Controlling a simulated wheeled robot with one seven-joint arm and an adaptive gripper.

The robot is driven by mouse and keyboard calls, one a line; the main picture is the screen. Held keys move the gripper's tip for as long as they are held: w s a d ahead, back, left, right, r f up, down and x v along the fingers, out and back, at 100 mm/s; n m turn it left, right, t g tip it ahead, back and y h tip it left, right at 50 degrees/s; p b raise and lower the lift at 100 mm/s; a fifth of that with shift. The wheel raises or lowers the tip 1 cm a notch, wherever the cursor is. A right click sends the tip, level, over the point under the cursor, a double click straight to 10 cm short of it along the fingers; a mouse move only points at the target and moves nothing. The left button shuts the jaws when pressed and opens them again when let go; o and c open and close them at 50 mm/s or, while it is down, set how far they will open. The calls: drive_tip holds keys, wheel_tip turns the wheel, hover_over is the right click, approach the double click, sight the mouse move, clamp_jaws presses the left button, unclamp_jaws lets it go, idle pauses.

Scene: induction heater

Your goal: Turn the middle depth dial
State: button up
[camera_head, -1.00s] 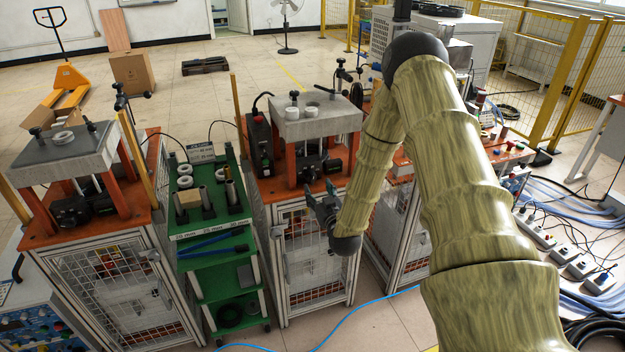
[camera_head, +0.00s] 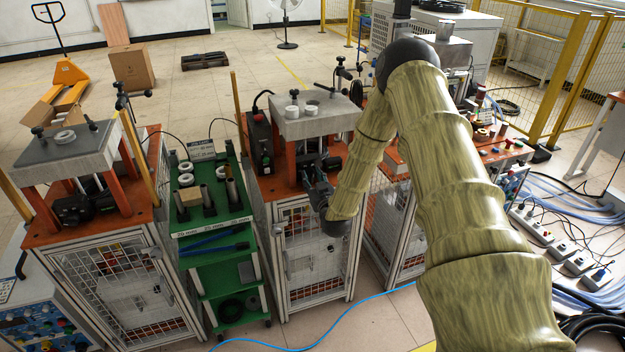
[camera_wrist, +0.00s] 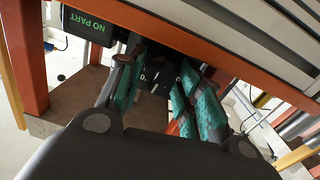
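The middle station (camera_head: 283,187) has an orange top and frame. A black mechanism (camera_head: 308,160) sits under its grey block. In the wrist view, a black dial-like part (camera_wrist: 158,76) shows between my fingers, partly hidden; I cannot make out its markings. My gripper (camera_wrist: 160,92) has teal finger pads on either side of this part, with a gap between them. It holds nothing that I can see. In the head view my gripper (camera_head: 319,190) is at the front of the station, just below the mechanism, and hides part of it.
A green display reading "NO PART" (camera_wrist: 88,25) is close beside my fingers. Orange frame bars (camera_wrist: 215,52) run close to them. A green shelf cart (camera_head: 212,222) stands left of the middle station, with another station (camera_head: 95,225) beyond it.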

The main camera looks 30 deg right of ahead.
drive_tip(key=c, duration=0.4)
drive_tip(key=shift+n, duration=0.3)
drive_tip(key=shift+n+b, duration=0.45)
drive_tip(key=shift+n, duration=0.05)
drive_tip(key=o, duration=1.1)
drive_tip(key=shift+c, duration=0.2)
drive_tip(key=shift+s, duration=0.1)
